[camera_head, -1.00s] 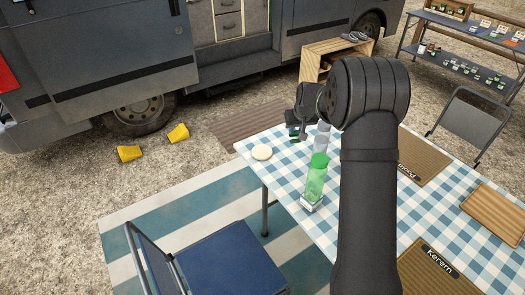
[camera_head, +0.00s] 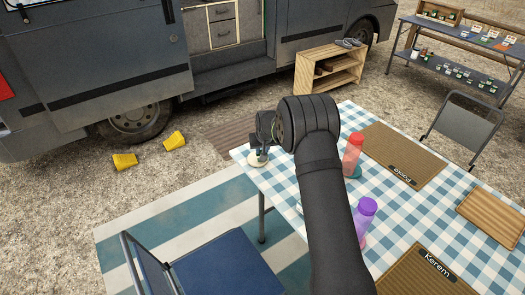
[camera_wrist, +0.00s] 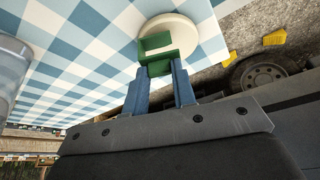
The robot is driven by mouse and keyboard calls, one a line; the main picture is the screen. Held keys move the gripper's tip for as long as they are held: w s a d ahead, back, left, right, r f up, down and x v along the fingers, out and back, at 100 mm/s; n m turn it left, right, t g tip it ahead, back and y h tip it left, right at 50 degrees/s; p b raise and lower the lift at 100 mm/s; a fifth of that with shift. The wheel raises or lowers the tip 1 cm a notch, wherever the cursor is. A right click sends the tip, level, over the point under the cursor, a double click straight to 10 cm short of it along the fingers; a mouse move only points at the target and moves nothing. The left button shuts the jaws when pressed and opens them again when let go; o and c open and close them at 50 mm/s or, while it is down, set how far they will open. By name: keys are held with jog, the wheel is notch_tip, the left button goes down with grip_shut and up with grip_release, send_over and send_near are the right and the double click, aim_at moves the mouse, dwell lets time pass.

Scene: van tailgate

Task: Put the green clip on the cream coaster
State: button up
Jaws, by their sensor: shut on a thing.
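The green clip (camera_wrist: 165,48) is between the two blue fingers of my gripper (camera_wrist: 172,92) in the wrist view, and the fingers are shut on it. The cream coaster (camera_wrist: 187,30) lies on the checked tablecloth just beyond the clip, which overlaps it in the picture. I cannot tell whether the clip touches the coaster. In the head view my gripper (camera_head: 259,150) is over the coaster (camera_head: 258,160) near the table's left corner. My wrist hides most of the clip there.
A red bottle (camera_head: 352,155) and a purple bottle (camera_head: 363,218) stand on the table (camera_head: 435,208) right of my arm. Woven mats (camera_head: 405,152) and a wooden tray (camera_head: 495,212) lie farther right. A blue chair (camera_head: 225,262) stands in front.

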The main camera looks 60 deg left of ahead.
jog(key=shift+f, duration=0.4)
jog(key=shift+f, duration=0.15)
jog(key=o, duration=1)
jog(key=shift+c, duration=0.2)
jog(key=v, duration=1.2)
